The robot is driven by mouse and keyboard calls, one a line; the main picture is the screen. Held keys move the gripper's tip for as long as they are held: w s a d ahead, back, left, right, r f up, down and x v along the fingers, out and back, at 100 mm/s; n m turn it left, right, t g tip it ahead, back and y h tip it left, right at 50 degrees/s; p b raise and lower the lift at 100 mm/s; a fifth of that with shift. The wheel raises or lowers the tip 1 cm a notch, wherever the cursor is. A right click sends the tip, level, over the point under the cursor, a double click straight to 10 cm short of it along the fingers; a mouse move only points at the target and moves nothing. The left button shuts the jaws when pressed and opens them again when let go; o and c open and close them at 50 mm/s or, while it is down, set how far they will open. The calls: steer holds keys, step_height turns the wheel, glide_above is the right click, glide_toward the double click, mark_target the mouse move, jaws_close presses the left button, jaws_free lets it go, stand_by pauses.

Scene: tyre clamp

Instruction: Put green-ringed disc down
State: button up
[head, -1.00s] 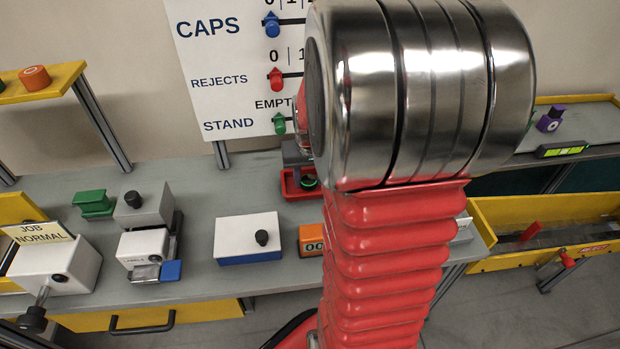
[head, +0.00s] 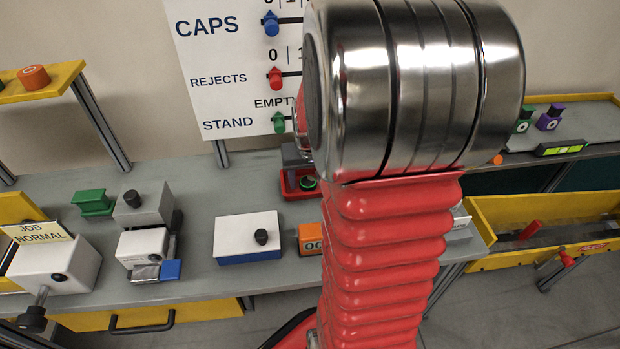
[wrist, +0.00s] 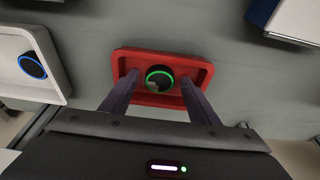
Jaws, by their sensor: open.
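The green-ringed disc (wrist: 160,78) is dark with a bright green ring and lies in the red tray (wrist: 206,72) in the wrist view. Part of its face looks paler. My gripper (wrist: 158,80) is open, with one finger on each side of the disc and a gap to it on both sides. In the head view the disc (head: 308,183) shows at the right part of the red tray (head: 289,194), partly beside my arm. My arm hides much of that area there.
A white tray with a blue-ringed disc (wrist: 32,67) lies left in the wrist view. On the bench stand a white box with a blue base (head: 247,240), an orange counter (head: 311,238) and a grey-white device (head: 143,245). Bare bench lies left of the red tray.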

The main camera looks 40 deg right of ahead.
steer(key=v, duration=1.2)
steer(key=shift+r, duration=0.1)
stand_by(0.4)
steer(key=s+a+r+n+t, duration=0.1)
steer(key=s+a+n, duration=0.1)
steer(key=a, duration=0.6)
steer(key=s+a+r+n+t+y, duration=0.1)
steer(key=s+a+r+n, duration=0.1)
steer(key=a, duration=0.6)
steer(key=s+a+r+n+t, duration=0.1)
steer(key=s+a+n, duration=0.1)
steer(key=a, duration=0.6)
steer(key=shift+s+a+r+n+y, duration=0.25)
steer(key=shift+s+n+y, duration=0.15)
steer(key=shift+s, duration=0.35)
steer(key=shift+c, duration=0.3)
